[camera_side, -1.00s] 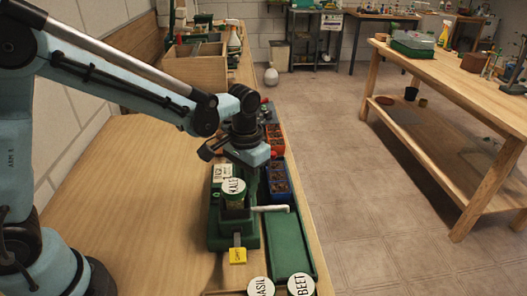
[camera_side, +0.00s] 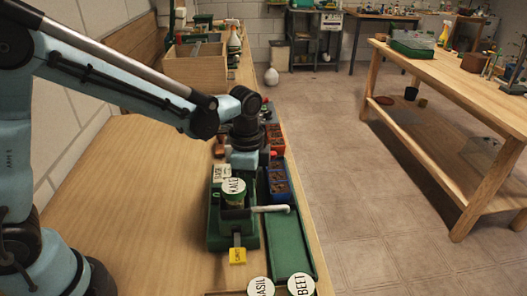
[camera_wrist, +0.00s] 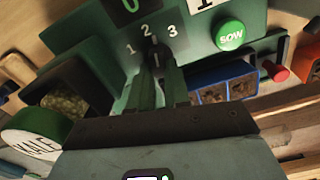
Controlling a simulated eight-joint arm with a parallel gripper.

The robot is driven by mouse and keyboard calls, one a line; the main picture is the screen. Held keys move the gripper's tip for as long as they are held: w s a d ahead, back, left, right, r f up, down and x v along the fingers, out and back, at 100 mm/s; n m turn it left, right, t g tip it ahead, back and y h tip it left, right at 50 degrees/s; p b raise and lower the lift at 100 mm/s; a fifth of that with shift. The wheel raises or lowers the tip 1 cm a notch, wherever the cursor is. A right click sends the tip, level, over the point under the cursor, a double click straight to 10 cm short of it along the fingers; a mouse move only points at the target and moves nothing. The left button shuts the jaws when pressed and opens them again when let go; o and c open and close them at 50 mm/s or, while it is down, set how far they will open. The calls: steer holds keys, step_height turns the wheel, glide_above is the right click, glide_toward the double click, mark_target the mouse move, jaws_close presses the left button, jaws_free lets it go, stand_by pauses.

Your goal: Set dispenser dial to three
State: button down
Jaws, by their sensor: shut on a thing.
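The green dispenser (camera_side: 217,238) stands on the bench in the side view, with a round KALE lid (camera_side: 233,187) on top. In the wrist view, its green panel (camera_wrist: 100,55) carries the numbers 1, 2 and 3 (camera_wrist: 172,30) around a dark dial (camera_wrist: 155,59). My gripper (camera_wrist: 161,72) is shut on the dial, its two fingers one on each side. A short pale mark shows on the dial between the fingertips, below the numbers; I cannot tell exactly which number it faces. In the side view my wrist hides the fingers and dial.
A green SOW button (camera_wrist: 230,35) sits right of the dial. A blue seedling tray (camera_side: 279,183) and a long green tray (camera_side: 292,245) lie beside the dispenser. A white lever (camera_side: 270,208) sticks out rightward. The bench to the left is clear.

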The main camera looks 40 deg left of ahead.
steer(key=m, duration=0.5)
steer(key=shift+s+d+m, duration=0.1)
steer(key=shift+s+m, duration=0.1)
steer(key=shift+m, duration=0.2)
stand_by(0.4)
steer(key=c, duration=1.1)
jaws_free()
step_height(320, 180, up, 12)
steer(key=shift+r, duration=0.1)
steer(key=s+a+f+n+t, duration=0.1)
steer(key=s+a+n+t, duration=0.1)
steer(key=n, duration=0.3)
steer(key=s+a+f+n+t, duration=0.1)
steer(key=s+a+n+t, duration=0.1)
steer(key=n, duration=0.4)
steer(key=s+a+f+n+t, duration=0.1)
steer(key=s+a+n+t, duration=0.2)
steer(key=s+a+n, duration=0.1)
steer(key=shift+s+a+f+n, duration=0.15)
steer(key=shift+s+n, duration=0.55)
steer(key=shift+n, duration=0.4)
